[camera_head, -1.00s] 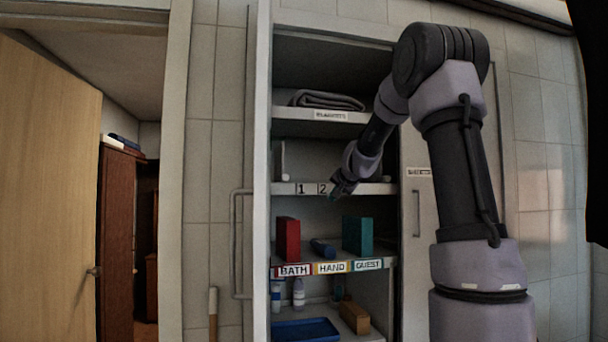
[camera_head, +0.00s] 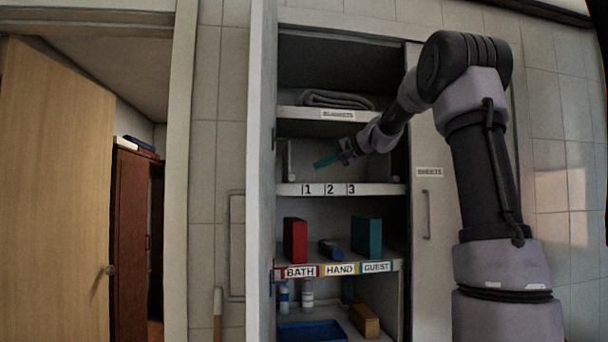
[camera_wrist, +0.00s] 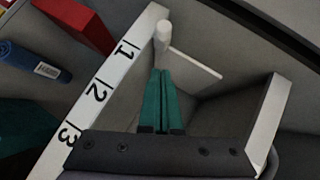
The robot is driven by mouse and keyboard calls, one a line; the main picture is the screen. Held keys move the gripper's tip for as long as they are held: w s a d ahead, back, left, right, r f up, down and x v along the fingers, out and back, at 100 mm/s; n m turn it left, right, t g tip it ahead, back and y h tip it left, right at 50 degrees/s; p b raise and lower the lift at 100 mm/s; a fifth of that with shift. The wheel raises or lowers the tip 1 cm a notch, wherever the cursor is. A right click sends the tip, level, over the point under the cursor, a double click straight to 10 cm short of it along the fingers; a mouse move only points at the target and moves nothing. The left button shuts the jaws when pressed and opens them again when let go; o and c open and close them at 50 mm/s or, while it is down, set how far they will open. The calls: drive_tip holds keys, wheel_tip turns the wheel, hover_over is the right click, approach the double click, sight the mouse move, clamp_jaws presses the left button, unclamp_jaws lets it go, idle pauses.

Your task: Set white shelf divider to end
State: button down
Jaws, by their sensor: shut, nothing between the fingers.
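The white shelf divider (camera_head: 290,160) stands upright at the left end of the numbered shelf (camera_head: 375,189), near label 1. In the wrist view the divider (camera_wrist: 195,62) shows as a thin white plate with a rounded post at its front. My gripper (camera_head: 318,165) has teal fingers and is inside this shelf bay, right of the divider and above the shelf edge. In the wrist view the gripper (camera_wrist: 161,72) is shut and empty, its tips pointing at the divider's post. Whether the tips touch it I cannot tell.
The blanket shelf (camera_head: 300,112), with a folded grey blanket (camera_head: 335,98), is above. Below, a red box (camera_head: 295,240), a blue roll (camera_head: 330,249) and a teal box (camera_head: 367,237) stand on the labelled shelf. The cabinet's left side panel (camera_head: 262,180) bounds the bay.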

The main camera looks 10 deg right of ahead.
drive_tip(key=w+a+f, duration=0.2)
drive_tip(key=a, duration=0.3)
drive_tip(key=shift+a+f, duration=0.2)
drive_tip(key=shift+f, duration=0.2)
drive_tip(key=shift+w, duration=0.1)
drive_tip(key=shift+a, duration=2.3)
